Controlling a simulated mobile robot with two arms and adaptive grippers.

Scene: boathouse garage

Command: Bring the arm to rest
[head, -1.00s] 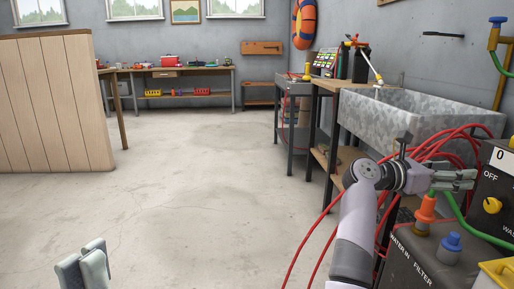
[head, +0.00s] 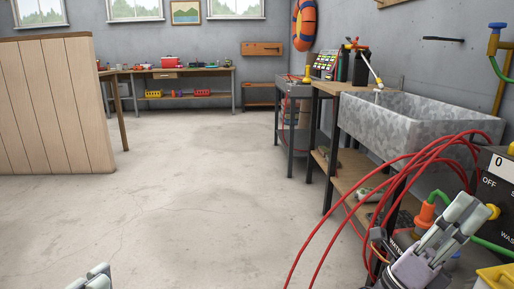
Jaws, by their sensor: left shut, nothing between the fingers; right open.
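My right gripper (head: 474,209) is at the lower right, pointing up and away. Its two pale fingers are apart, with nothing seen between them. It appears in front of the dark machine (head: 490,166) with the OFF marking, partly covering its yellow knob and the orange fitting (head: 425,215). I cannot tell whether it touches them. My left gripper (head: 97,272) shows only its finger ends at the bottom left edge, shut and empty over bare floor.
Red hoses (head: 335,205) loop from the machine to the floor. A wooden partition (head: 55,105) is at left. The concrete floor (head: 190,195) in the middle is clear.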

